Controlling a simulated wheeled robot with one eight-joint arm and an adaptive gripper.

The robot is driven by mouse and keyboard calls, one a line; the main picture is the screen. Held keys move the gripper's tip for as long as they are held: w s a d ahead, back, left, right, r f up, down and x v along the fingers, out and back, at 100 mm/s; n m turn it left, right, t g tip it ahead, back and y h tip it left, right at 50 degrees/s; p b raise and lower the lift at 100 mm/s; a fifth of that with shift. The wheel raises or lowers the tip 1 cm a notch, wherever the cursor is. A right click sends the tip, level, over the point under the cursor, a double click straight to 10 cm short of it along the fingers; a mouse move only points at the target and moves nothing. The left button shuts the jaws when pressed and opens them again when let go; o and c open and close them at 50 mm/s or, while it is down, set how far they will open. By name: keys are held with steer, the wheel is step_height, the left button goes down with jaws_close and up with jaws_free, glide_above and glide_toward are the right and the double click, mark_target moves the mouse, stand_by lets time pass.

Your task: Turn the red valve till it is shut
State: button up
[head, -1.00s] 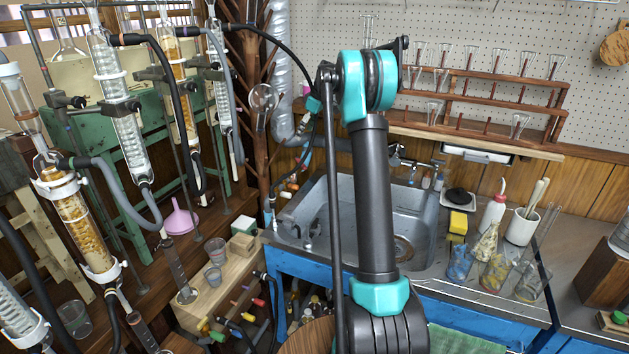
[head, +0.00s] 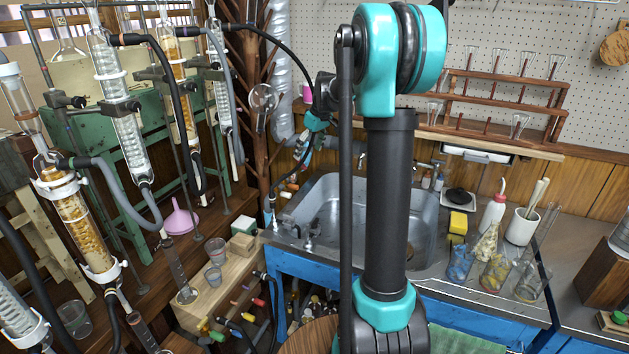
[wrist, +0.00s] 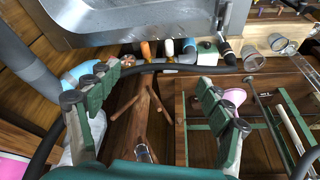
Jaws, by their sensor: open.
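I cannot make out the red valve for certain. A red-tipped handle (head: 259,302) sits among several coloured handles low below the bench, left of the sink; I cannot tell whether it is the valve or how it is turned. In the wrist view, orange (wrist: 147,50) and white (wrist: 168,47) handles show beyond the fingers, by the sink's edge. My gripper (wrist: 165,74) is open and empty, its two green-padded fingers spread wide. In the head view it hangs partly hidden behind my arm, above the back left of the sink.
A metal sink (head: 330,215) stands in the middle. Glass condensers (head: 120,110) with dark hoses line the left. A black hose (wrist: 170,68) crosses just beyond my fingers.

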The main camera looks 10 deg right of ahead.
steer(key=s+f+m, duration=0.2)
steer(key=s+f, duration=0.2)
steer(key=s, duration=0.9)
steer(key=shift+s+a+m+t+h, duration=0.15)
steer(key=shift+a+m+t+h, duration=0.15)
steer(key=shift+a+m+h, duration=0.1)
steer(key=shift+f, duration=0.1)
steer(key=shift+c, duration=0.3)
